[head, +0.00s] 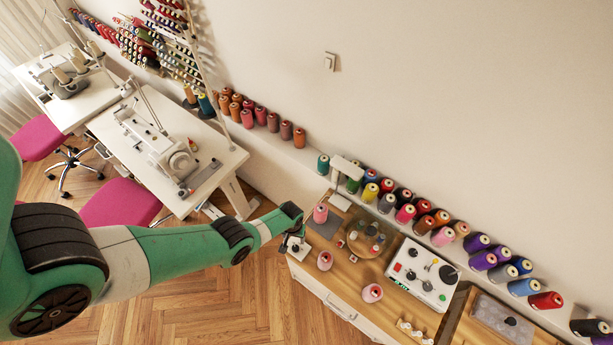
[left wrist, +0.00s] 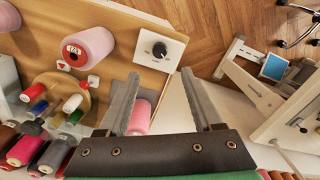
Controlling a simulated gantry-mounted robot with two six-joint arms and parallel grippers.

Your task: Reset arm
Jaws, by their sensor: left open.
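My green left arm reaches in from the left of the head view. Its gripper (head: 292,240) is above the left edge of the wooden worktable (head: 343,284). In the left wrist view the two fingers of my left gripper (left wrist: 158,84) are spread apart with nothing held between them. A white box with a black knob (left wrist: 160,50) lies just beyond the fingertips. A pink spool (left wrist: 140,116) is partly hidden behind one finger. My right gripper is in neither view.
Pink spools (head: 325,260) stand on the worktable, near a white control panel (head: 422,274). Several coloured spools line the wall ledge. A sewing table (head: 212,180) and pink chair (head: 118,203) are to the left. The wooden floor (head: 215,310) below is clear.

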